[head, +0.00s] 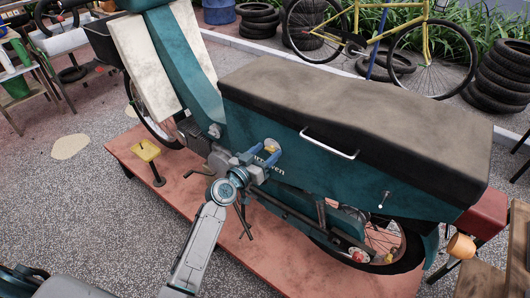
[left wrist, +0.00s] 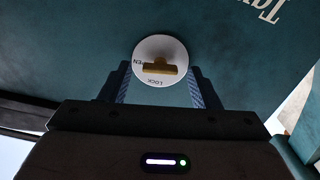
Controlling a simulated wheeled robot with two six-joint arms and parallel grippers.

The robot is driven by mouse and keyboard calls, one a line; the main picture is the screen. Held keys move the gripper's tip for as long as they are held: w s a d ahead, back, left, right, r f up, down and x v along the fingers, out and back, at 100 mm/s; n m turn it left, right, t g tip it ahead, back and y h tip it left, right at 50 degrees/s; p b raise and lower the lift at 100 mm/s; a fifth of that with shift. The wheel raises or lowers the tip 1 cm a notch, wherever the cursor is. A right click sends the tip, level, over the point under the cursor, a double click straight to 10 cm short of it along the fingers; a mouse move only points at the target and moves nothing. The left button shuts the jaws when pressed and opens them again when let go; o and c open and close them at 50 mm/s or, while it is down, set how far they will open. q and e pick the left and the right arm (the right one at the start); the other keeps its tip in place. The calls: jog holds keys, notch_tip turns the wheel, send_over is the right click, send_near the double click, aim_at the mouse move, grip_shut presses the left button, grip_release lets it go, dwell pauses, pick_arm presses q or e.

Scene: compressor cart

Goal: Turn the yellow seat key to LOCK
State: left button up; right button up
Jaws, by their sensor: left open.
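The yellow seat key (head: 271,149) sits on the teal side panel of the scooter (head: 300,150), below the dark seat. In the left wrist view the key (left wrist: 161,69) is a bar lying across a round white plate (left wrist: 160,50). The plate reads LOCK at the picture's bottom, upside down, and part of a word ending in EN at the left, by one end of the bar. My left gripper (head: 262,156) is at the panel, open. In the left wrist view its blue fingers stand either side of the key, with gaps to it. My right gripper is not in view.
The scooter stands on a reddish platform (head: 345,280). A white grab handle (head: 328,143) juts out right of the key. A yellow pedal-like stand (head: 146,151) is at the left. Open gravel lies at front left.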

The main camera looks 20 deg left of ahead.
pick_arm(q)
jog(key=shift+c, duration=0.3)
jog(key=c, duration=0.9)
jog(key=shift+n, duration=0.3)
jog(key=n, duration=0.2)
jog(key=shift+n, duration=0.4)
jog(key=n, duration=0.3)
jog(key=shift+a+n, duration=0.1)
jog(key=shift+n, duration=0.2)
jog(key=n, duration=0.4)
jog(key=shift+f+p, duration=0.1)
jog(key=shift+p, duration=0.2)
jog(key=shift+f+n+p, duration=0.1)
jog(key=shift+n+p, duration=0.45)
jog(key=shift+n, duration=1.95)
